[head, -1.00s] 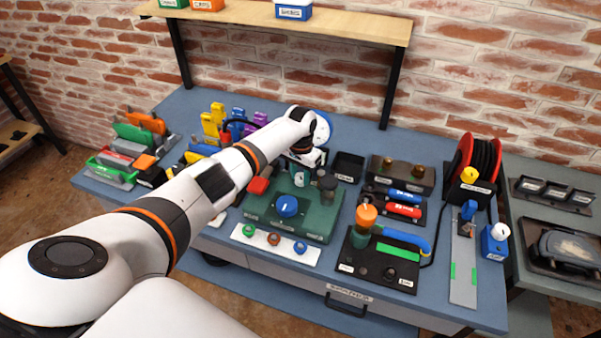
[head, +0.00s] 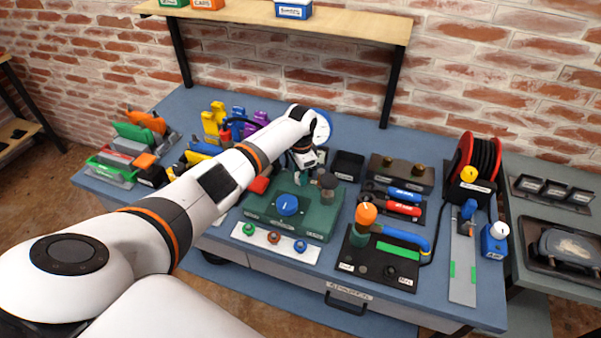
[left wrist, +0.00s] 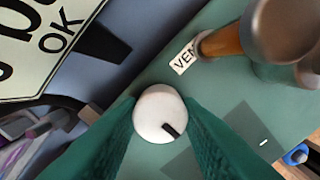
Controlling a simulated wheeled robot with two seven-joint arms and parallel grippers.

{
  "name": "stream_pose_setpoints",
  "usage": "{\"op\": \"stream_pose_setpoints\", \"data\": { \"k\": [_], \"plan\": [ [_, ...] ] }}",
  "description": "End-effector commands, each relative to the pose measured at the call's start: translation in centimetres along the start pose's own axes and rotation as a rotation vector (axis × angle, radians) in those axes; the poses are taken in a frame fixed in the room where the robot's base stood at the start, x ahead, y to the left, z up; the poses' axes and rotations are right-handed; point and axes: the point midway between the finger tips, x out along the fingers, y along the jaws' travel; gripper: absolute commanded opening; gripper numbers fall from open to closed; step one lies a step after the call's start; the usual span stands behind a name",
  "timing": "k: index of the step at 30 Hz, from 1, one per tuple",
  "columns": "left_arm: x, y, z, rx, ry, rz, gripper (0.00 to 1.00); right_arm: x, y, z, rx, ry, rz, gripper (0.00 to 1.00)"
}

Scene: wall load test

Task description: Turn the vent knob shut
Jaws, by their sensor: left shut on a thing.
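The vent knob (left wrist: 158,104) is round and white with a short black mark, pointing to the lower right in the left wrist view. It sits on a green panel (left wrist: 228,90) beside a label whose visible letters read "VEN". My left gripper (head: 302,180) is at the back of this green panel (head: 323,220) in the head view, where the fingers hide the knob. In the left wrist view its green fingers lie on both sides of the knob and are shut on it. My right gripper is not in view.
A brass and grey fitting (left wrist: 275,38) stands close to the knob. A blue knob (head: 287,205) is on the panel's front part. A dial gauge (head: 320,127) stands behind my wrist.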

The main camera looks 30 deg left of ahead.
Motion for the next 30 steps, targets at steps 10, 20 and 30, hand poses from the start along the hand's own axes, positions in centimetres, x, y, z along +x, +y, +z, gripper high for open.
{"op": "stream_pose_setpoints", "data": {
  "k": [10,20,30],
  "plan": [
    [-0.1,0.1,0.1,0.005,-0.004,0.003,0.09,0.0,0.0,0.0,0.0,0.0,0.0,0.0],
    [-0.1,0.0,0.1,0.004,-0.002,0.001,0.54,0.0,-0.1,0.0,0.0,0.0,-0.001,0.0],
    [-2.7,0.1,0.1,0.006,-0.005,0.004,0.54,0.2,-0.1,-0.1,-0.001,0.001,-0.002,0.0]
  ]
}}
